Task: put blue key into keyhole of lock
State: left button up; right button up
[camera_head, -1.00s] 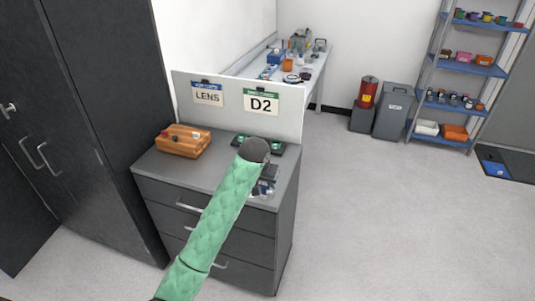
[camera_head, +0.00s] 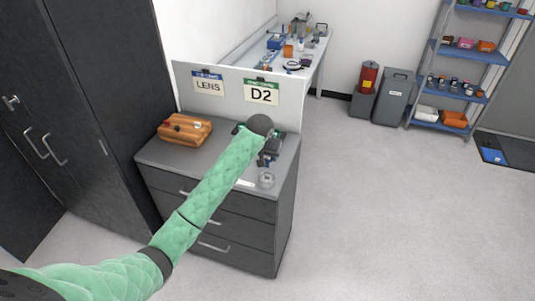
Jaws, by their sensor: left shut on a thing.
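My left arm, in a green sleeve, reaches over the grey drawer cabinet (camera_head: 160,153) to its right side. Its dark wrist hides part of the cabinet top. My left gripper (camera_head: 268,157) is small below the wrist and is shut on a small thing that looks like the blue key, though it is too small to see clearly. I cannot make out the lock or its keyhole among the small things beside and below the gripper. My right gripper is not in view.
An orange-brown case (camera_head: 185,129) sits at the cabinet's left. A clear round item (camera_head: 266,181) is near the front right edge. A white panel with LENS (camera_head: 208,86) and D2 (camera_head: 261,93) signs stands behind. A cluttered bench (camera_head: 318,61), bins and shelves are farther off.

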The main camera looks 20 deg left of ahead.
aim_at(267, 165)
pick_arm(q)
jog(key=shift+f, duration=2.75)
jog(key=shift+f, duration=0.5)
jog(key=shift+f, duration=0.5)
jog(key=shift+f, duration=0.3)
jog(key=o, duration=1.1)
jog(key=shift+c, duration=0.2)
